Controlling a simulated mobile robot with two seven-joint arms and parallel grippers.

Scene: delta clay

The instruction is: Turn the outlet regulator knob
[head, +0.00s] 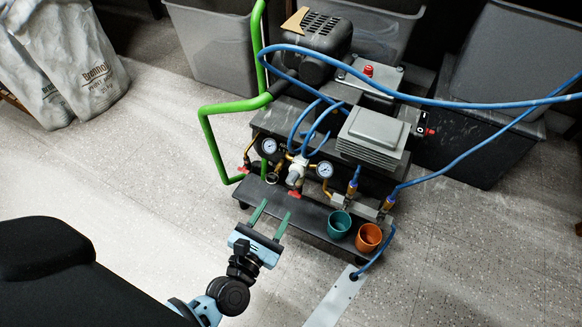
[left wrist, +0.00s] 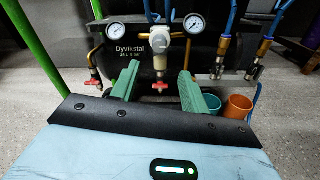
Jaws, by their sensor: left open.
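The air compressor (head: 330,110) stands on the floor with a regulator (head: 296,172) at its front between two round gauges. In the left wrist view the pale regulator (left wrist: 160,56) stands upright, with a rounded light part (left wrist: 164,22) on top that looks like its knob. My left gripper (head: 276,208) is open and empty, its two green fingers pointing at the regulator from the front. In the left wrist view the fingertips (left wrist: 158,72) lie on either side of the regulator's lower part in the picture; I see no contact. My right gripper is not in view.
Left gauge (left wrist: 117,31) and right gauge (left wrist: 195,23) flank the regulator. Red valve handles (left wrist: 93,83) sit low nearby. A teal cup (head: 339,224) and an orange cup (head: 368,238) stand right of my gripper. Blue hoses (head: 450,103) cross the right side.

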